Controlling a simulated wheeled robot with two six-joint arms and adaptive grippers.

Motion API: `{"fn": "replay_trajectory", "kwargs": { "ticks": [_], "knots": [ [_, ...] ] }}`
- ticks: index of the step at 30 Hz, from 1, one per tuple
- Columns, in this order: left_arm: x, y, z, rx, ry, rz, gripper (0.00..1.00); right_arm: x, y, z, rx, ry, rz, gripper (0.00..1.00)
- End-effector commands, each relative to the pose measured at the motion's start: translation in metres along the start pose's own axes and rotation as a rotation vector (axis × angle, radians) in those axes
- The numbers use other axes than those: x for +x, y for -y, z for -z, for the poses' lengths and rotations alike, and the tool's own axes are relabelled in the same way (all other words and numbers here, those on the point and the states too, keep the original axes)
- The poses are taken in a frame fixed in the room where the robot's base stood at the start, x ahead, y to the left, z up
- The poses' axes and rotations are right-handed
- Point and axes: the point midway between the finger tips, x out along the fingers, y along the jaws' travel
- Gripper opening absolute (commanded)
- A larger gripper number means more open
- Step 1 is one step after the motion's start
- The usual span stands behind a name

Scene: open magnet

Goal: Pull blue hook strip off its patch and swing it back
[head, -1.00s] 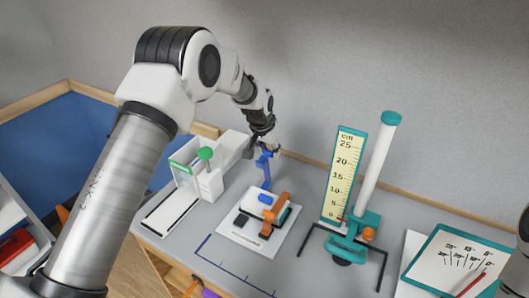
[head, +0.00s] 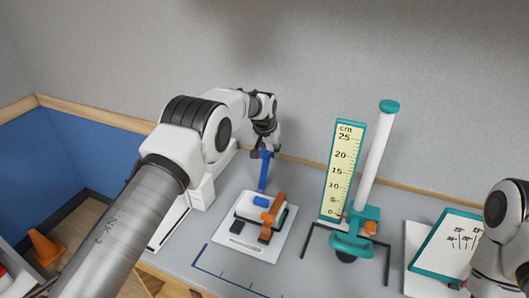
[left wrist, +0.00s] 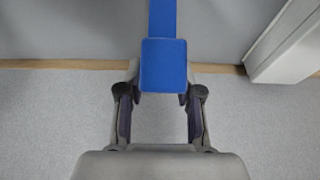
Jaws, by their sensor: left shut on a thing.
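The blue hook strip (head: 264,172) stands nearly upright at the back of a white plate (head: 276,245). Its top end is in my left gripper (head: 263,152), which is shut on it. In the left wrist view the strip's blue end (left wrist: 163,65) lies between the two fingers (left wrist: 160,115) and runs up out of the picture. The strip's lower end meets the device, but the joint is too small to tell. My right gripper is out of view.
A teal-based stand with a yellow cm scale (head: 343,165) and a white tube (head: 375,155) rises right of the device. A teal-framed board (head: 435,262) lies at the right, near my right arm. The wall is close behind my left gripper.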

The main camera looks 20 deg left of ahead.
Motion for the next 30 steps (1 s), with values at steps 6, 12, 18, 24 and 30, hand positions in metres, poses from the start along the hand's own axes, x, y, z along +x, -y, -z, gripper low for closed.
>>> {"fn": "replay_trajectory", "kwargs": {
  "ticks": [6,12,18,24,30],
  "knots": [
    [0.016,-0.001,0.014,0.000,-0.030,0.000,0.00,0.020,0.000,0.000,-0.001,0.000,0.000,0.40],
    [0.022,-0.001,0.017,0.000,-0.029,0.000,0.00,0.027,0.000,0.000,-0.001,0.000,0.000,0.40],
    [0.023,-0.001,0.018,0.000,-0.030,0.000,0.00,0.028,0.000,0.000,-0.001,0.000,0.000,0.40],
    [0.023,-0.001,0.018,0.000,-0.030,0.000,0.00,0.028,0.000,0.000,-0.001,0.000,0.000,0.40],
    [0.024,-0.001,0.018,0.001,-0.027,0.000,0.60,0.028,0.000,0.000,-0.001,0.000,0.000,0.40]
  ]
}}
